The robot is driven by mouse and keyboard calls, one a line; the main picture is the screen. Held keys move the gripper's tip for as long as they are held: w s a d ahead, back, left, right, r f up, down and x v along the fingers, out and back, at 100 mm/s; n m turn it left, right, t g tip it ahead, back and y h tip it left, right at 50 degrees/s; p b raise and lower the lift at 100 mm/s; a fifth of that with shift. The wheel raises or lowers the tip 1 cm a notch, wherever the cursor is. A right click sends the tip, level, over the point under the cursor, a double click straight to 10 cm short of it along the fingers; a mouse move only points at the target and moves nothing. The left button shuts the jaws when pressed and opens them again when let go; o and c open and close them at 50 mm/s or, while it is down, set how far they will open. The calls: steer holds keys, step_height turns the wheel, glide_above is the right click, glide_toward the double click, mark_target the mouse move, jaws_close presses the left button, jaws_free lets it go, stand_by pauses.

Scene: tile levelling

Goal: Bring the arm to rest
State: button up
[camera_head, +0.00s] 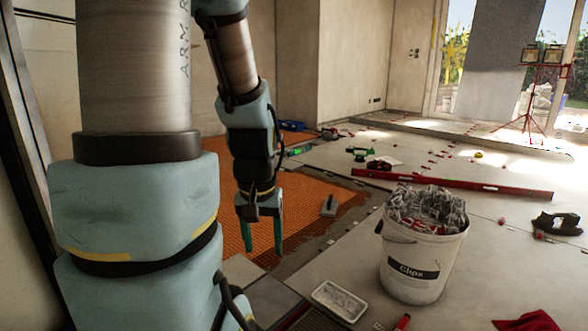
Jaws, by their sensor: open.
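My arm, with light blue joints and metallic links, fills the left of the head view and hangs down toward the floor. My gripper (263,250) points downward over the orange mat (229,172). Its two green fingers are apart, with nothing visible between them. How high the fingertips are above the floor is hard to tell.
A white bucket labelled Clips (414,284), heaped with clips, stands right of my gripper. A small white tray (340,301) lies before it. A long red level (455,184) lies behind the bucket. A red tripod (530,110) stands far right.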

step_height(320, 180, up, 38)
steer(key=p, duration=3.8)
steer(key=shift+s+a+r, duration=0.25)
